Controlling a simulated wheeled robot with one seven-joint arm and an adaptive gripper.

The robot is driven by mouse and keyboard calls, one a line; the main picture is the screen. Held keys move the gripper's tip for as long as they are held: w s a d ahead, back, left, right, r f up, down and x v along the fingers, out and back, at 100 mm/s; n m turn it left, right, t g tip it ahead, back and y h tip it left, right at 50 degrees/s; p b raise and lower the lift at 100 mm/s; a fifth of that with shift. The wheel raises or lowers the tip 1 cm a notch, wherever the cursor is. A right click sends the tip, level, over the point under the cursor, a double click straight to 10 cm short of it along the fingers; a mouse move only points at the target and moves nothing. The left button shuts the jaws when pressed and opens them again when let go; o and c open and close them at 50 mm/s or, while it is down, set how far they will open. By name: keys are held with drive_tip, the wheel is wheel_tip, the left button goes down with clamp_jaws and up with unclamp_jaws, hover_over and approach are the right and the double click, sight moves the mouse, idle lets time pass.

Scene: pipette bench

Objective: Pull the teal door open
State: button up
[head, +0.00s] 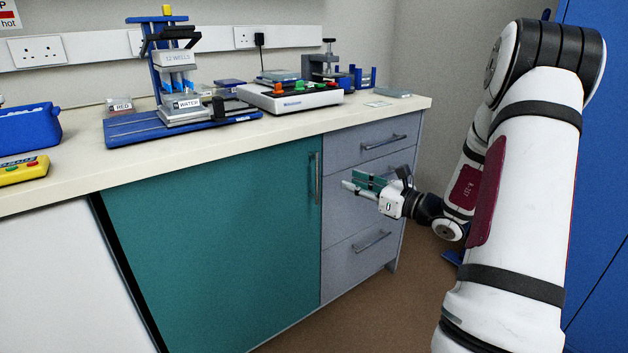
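The teal door (220,235) is a flat cabinet front under the bench top, and it looks closed. Its upright grey bar handle (315,178) is near the door's upper right edge. My gripper (350,180) is to the right of the handle, in front of the grey drawers, with its fingers pointing left towards the handle. The two fingers look apart, with nothing held between them. A gap shows in the picture between the fingertips and the handle. The gripper hides part of the middle drawer front.
Grey drawers (345,262) with bar handles adjoin the door on the right. A white panel (70,285) is on the left. The bench top (225,155) carries a blue stand (160,130), a white device (290,98) and other lab items. Brown floor (345,325) is clear before the drawers.

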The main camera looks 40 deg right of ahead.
drive_tip(key=b+x, duration=0.1)
drive_tip(key=x, duration=0.3)
drive_tip(key=b+x, duration=0.1)
drive_tip(key=x, duration=0.4)
drive_tip(key=b+x, duration=0.1)
drive_tip(key=x, duration=0.3)
drive_tip(key=shift+w+d+b, duration=0.3)
drive_tip(key=shift+w+b, duration=0.05)
clamp_jaws()
